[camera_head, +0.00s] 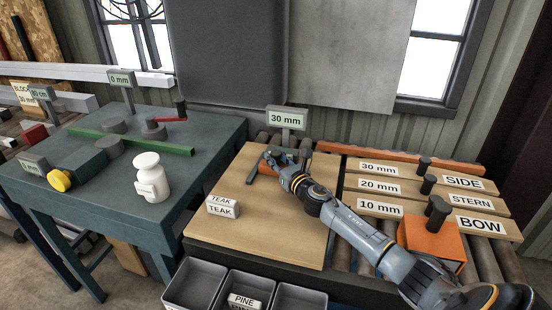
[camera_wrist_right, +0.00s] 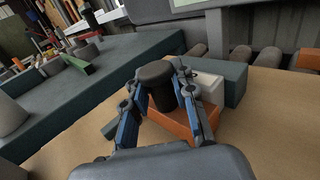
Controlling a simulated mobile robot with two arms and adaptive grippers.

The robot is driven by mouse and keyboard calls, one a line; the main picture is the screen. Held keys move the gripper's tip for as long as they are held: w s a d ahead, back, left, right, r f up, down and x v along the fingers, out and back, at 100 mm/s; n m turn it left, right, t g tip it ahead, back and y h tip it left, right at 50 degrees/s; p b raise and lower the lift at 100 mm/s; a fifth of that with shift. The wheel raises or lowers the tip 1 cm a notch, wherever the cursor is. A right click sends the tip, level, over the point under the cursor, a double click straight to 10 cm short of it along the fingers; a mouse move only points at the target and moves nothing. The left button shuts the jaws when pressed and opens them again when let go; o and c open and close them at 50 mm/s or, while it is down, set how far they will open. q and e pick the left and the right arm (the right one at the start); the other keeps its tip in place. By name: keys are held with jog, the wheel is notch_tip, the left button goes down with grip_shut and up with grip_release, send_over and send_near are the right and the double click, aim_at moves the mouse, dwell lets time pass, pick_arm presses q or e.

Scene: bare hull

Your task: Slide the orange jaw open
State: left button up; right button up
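The orange jaw (camera_wrist_right: 194,121) is low and block-shaped. In the right wrist view it lies beneath a dark round knob (camera_wrist_right: 156,78), and the fingers partly hide it. My right gripper (camera_wrist_right: 160,72) has one finger on each side of the knob, close against it, and looks shut on it. A dark teal block (camera_wrist_right: 222,80) stands just behind the orange jaw. In the head view my right gripper (camera_head: 276,160) is at the back of the wooden board (camera_head: 262,225), in front of the 30 mm sign (camera_head: 287,120), and mostly hides the jaw. My left gripper is out of view.
An orange block with a dark knob (camera_head: 430,243) stands at right near labelled boards (camera_head: 379,186). TEAK blocks (camera_head: 222,206) lie on the wooden board. Grey bins (camera_head: 196,285) are in front. A teal table (camera_head: 105,205) at left holds a white bottle (camera_head: 151,178).

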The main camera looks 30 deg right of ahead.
grip_shut()
jog(key=shift+s+a+p, duration=0.55)
jog(key=shift+s+a, duration=0.4)
jog(key=shift+a, duration=0.2)
jog(key=shift+s+a, duration=0.1)
jog(key=shift+a, duration=0.1)
jog(key=shift+f, duration=0.2)
jog(key=o, duration=0.8)
grip_release()
jog(key=shift+s+r, duration=0.1)
jog(key=shift+r, duration=0.1)
